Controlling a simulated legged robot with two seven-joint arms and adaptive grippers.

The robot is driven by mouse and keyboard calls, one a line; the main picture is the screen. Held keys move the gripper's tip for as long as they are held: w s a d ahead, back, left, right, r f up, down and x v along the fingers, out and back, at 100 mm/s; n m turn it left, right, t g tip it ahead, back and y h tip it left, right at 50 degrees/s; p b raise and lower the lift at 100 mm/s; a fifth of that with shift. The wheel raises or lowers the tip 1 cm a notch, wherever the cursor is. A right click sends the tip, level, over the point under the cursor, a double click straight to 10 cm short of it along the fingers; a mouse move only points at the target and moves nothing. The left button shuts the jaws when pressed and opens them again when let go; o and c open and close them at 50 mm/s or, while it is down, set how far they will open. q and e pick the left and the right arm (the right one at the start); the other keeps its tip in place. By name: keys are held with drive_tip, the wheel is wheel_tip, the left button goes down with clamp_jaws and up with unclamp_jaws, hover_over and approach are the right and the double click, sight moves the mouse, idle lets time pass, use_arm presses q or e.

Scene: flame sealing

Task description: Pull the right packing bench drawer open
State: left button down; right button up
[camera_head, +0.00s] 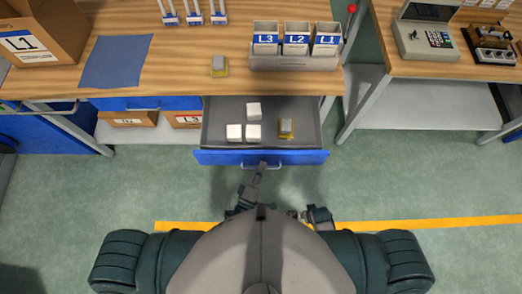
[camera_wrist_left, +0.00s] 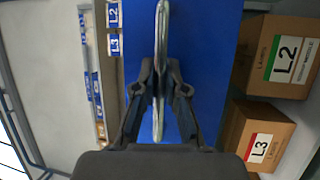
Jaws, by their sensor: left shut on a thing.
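The right packing bench drawer (camera_head: 220,157) has a blue front and a grey inside, and it stands pulled out from under the bench top. In it lie several white blocks (camera_head: 253,110) and a grey block on a yellow base (camera_head: 286,127). My left gripper (camera_head: 263,168) is at the middle of the drawer front, shut on its handle. In the left wrist view the pale handle bar (camera_wrist_left: 161,30) runs between the two fingers (camera_wrist_left: 159,98), with the blue front (camera_wrist_left: 208,50) behind. A dark part of my right arm shows near my body; its fingers cannot be made out.
The wooden bench top (camera_head: 190,75) holds a blue cloth (camera_head: 116,61), a bin rack marked L3, L2, L1 (camera_head: 292,62) and a grey-and-yellow item (camera_head: 219,67). Cartons (camera_head: 128,119) stand on the shelf left of the drawer. A second bench stands at the right. The green floor in front is clear.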

use_arm(q)
drive_tip(key=shift+s+d+f, duration=0.1)
drive_tip(key=shift+s+f, duration=0.2)
drive_tip(key=shift+s, duration=0.5)
drive_tip(key=c, duration=1.4)
unclamp_jaws()
drive_tip(key=shift+o, duration=1)
drive_tip(key=shift+w+r, duration=0.1)
drive_tip(key=shift+w, duration=0.05)
drive_tip(key=v, duration=0.7)
drive_tip(key=shift+s, duration=0.3)
